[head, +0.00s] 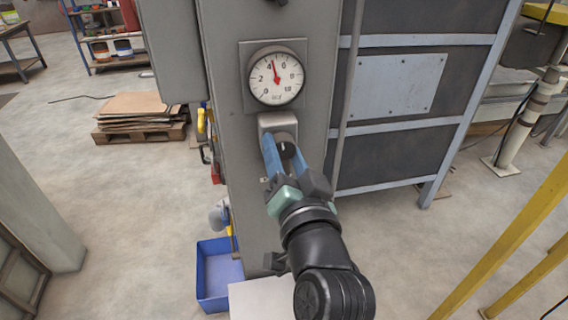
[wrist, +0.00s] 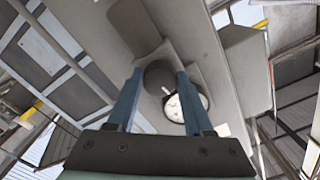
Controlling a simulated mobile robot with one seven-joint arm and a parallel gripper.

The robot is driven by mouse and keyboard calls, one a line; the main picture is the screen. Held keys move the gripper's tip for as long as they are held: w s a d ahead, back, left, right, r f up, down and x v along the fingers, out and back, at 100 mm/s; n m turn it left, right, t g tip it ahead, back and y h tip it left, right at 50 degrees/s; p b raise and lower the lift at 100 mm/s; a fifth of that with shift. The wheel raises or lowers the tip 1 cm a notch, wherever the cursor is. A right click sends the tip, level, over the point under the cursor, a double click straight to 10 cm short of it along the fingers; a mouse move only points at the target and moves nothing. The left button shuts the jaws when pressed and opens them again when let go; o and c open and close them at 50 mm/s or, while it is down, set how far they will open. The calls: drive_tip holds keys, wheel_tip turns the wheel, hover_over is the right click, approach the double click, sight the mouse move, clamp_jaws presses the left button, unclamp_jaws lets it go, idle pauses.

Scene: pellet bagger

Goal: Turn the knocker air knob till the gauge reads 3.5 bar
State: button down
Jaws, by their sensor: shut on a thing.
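The round white pressure gauge (head: 276,76) is on the front of the grey cabinet. Its red needle points up and slightly left, just past the 4 mark, between 4 and 6. The dark knocker air knob (head: 287,149) is right below it on a small grey block. My gripper (head: 280,145) has its blue fingers on either side of the knob and is shut on it. In the wrist view the knob (wrist: 159,76) is between the two fingertips, and the gauge (wrist: 184,104) is partly hidden behind the right finger.
The grey cabinet (head: 240,190) fills the middle. A blue bin (head: 217,270) is on the floor at lower left of the column. Cardboard sheets (head: 133,108) lie on a pallet at left. Yellow rails (head: 510,235) stand at right. Open floor lies on both sides.

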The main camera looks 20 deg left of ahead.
drive_tip(key=shift+n+b, duration=1.45)
drive_tip(key=shift+n, duration=0.45)
drive_tip(key=shift+c, duration=1.5)
unclamp_jaws()
drive_tip(key=shift+s+d+f, duration=0.1)
drive_tip(key=shift+s+d, duration=0.25)
drive_tip(key=shift+s, duration=0.1)
drive_tip(key=p+v, duration=0.4)
drive_tip(key=v, duration=0.7)
drive_tip(key=shift+s+d+p, duration=0.25)
drive_tip(key=shift+s+p, duration=0.05)
